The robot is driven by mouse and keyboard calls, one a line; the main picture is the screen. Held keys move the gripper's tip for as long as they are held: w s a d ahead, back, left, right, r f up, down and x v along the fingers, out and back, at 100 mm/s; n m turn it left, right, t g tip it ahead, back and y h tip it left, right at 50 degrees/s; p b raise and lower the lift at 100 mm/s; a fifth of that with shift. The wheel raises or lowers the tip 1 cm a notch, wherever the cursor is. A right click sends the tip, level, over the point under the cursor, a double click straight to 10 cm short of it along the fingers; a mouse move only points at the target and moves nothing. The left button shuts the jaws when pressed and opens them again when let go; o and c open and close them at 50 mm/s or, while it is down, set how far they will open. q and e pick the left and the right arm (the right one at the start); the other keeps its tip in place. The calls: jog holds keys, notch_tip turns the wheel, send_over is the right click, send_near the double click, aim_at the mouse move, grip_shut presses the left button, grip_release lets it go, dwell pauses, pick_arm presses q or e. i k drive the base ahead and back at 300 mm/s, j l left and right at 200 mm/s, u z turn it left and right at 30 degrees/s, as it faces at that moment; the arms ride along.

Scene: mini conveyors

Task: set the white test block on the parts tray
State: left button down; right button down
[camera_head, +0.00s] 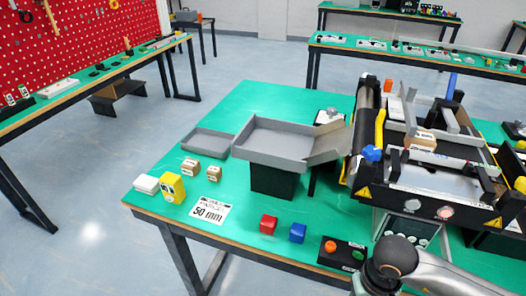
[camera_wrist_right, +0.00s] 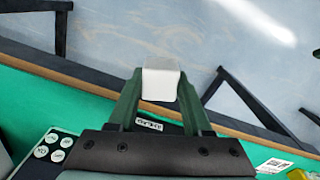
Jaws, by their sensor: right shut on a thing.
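The white test block (camera_wrist_right: 161,80) shows in the right wrist view. My right gripper (camera_wrist_right: 160,98) is shut on it, with one dark green finger on each side, and the block stands out past the fingertips. It is over the table's front edge with floor behind it. In the head view my right arm comes in at the bottom right; the gripper and block are not clearly visible there. A shallow grey tray (camera_head: 207,143) lies empty on the green table, left of a larger raised grey tray (camera_head: 272,143) on a black stand. My left gripper is not in view.
A yellow block (camera_head: 172,188), small cartons (camera_head: 190,168), a white flat piece (camera_head: 145,184), red (camera_head: 268,224) and blue (camera_head: 298,232) cubes and a button box (camera_head: 342,254) stand on the table. The conveyor machine (camera_head: 430,170) fills the right.

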aim_at(209, 145)
jog(key=i+j+z, duration=0.4)
jog(key=j, duration=1.55)
jog(key=j+z, duration=0.4)
jog(key=j, duration=1.55)
jog(key=k, duration=0.05)
